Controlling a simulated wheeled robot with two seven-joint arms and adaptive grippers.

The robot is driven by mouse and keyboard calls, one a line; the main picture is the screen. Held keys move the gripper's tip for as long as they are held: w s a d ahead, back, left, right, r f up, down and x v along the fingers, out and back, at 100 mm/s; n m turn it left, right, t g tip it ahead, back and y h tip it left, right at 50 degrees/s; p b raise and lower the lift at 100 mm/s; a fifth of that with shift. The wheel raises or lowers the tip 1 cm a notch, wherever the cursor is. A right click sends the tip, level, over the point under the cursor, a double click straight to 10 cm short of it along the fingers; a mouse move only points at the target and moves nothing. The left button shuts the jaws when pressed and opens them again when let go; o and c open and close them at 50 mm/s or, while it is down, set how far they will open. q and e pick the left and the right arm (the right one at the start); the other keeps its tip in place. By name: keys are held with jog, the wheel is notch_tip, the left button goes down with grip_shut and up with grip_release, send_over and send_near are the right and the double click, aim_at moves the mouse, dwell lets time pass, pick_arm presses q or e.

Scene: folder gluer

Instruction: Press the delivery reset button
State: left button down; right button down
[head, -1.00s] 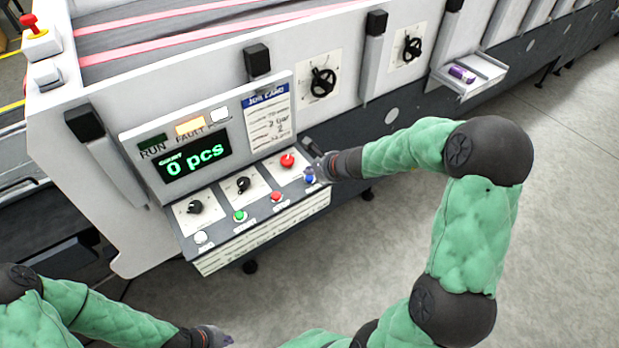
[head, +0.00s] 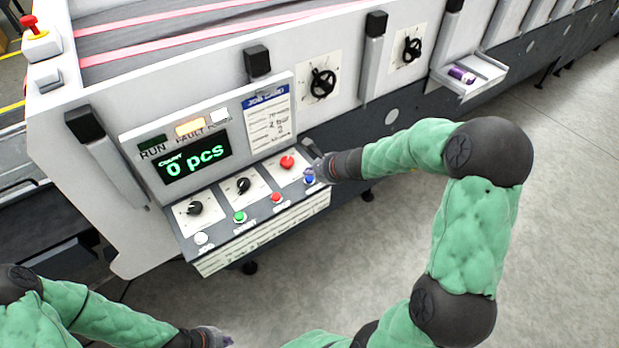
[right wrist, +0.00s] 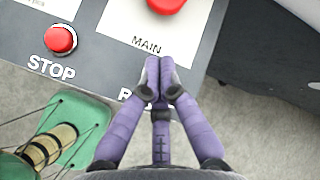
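A small blue button (head: 309,180) sits at the right end of the front row on the sloped control panel (head: 222,226). My right gripper (head: 316,172) is over that end of the panel, right by the blue button. In the right wrist view my right gripper (right wrist: 161,82) has its purple fingers together, with nothing seen between them. They cover the blue button and most of a label starting with "R", so I cannot tell whether they touch it. My left gripper (head: 222,338) is low at the bottom edge, away from the panel; its fingers are unclear.
The panel also has a red STOP button (head: 277,196), a green button (head: 239,216), a white button (head: 201,238), black knobs and a red MAIN knob (head: 287,161). The display (head: 192,162) reads 0 pcs. A tray (head: 490,72) holds a purple object. Floor at right is clear.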

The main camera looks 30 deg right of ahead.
aim_at(311, 180)
jog(key=shift+f, duration=0.1)
jog(key=shift+f+b, duration=0.35)
jog(key=shift+b, duration=0.2)
jog(key=shift+f+b, duration=0.5)
dwell(0.8)
jog(key=shift+s+r, duration=0.1)
jog(key=shift+r+p, duration=0.75)
jog(key=shift+r, duration=0.05)
jog(key=shift+r, duration=0.1)
notch_tip(311, 180, up, 5)
jog(key=p, duration=0.4)
jog(key=shift+p, duration=0.3)
